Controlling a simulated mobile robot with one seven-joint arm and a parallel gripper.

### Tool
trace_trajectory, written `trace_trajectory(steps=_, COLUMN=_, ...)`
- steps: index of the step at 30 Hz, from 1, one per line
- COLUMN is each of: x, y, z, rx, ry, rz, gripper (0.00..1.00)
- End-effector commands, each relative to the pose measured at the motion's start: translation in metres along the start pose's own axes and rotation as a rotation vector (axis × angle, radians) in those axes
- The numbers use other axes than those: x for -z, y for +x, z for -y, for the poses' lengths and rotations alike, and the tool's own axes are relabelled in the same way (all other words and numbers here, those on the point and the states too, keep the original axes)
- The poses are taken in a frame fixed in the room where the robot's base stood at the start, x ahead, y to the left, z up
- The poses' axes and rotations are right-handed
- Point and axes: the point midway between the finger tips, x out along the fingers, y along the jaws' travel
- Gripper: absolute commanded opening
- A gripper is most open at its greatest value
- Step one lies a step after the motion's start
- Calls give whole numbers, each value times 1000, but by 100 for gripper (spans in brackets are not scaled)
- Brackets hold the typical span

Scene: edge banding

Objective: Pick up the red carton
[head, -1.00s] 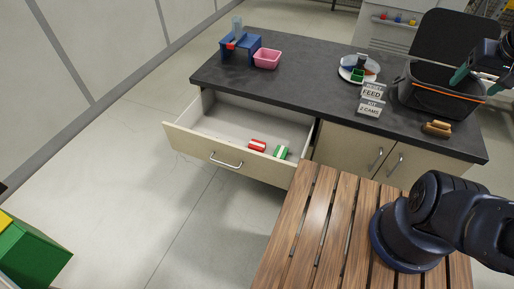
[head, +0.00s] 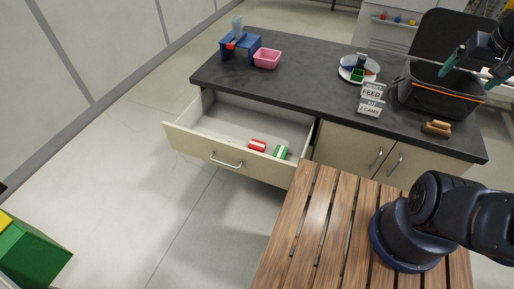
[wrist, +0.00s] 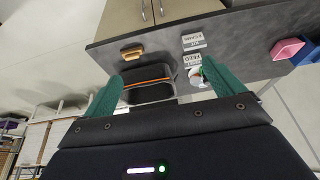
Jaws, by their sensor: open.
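The red carton (head: 257,145), red with a white band, lies in the open drawer (head: 190,143) towards its right end. A green-and-white carton (head: 281,152) lies just right of it. My gripper (head: 470,73) is at the upper right of the head view, over the black bin on the counter, far from the red carton. Its teal fingers are spread with nothing between them, and they also show in the wrist view (wrist: 160,72). The red carton is not visible in the wrist view.
The dark counter (head: 300,82) above the drawer holds a blue stand (head: 240,46), a pink tray (head: 267,59), a plate (head: 347,73), sign cards (head: 371,91), the black bin (head: 425,104) and a brown brush (head: 437,128). A slatted wooden table (head: 310,230) stands in front. Floor left of the drawer is clear.

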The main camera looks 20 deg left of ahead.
Motion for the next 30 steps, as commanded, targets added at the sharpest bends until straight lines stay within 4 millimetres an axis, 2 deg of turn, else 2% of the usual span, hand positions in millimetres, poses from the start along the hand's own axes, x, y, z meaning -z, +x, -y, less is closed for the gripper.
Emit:
trace_trajectory(steps=6, x=42, y=25, z=34, rx=40, ry=-1, rz=48, gripper=94)
trace_trajectory(steps=15, x=90, y=68, z=94, rx=77, ry=7, rz=109, gripper=94)
trace_trajectory(steps=24, x=119, y=124, z=169, rx=97, ry=13, rz=172, gripper=94)
trace_trajectory(steps=30, x=126, y=166, z=226, rx=101, ry=17, rz=213, gripper=94)
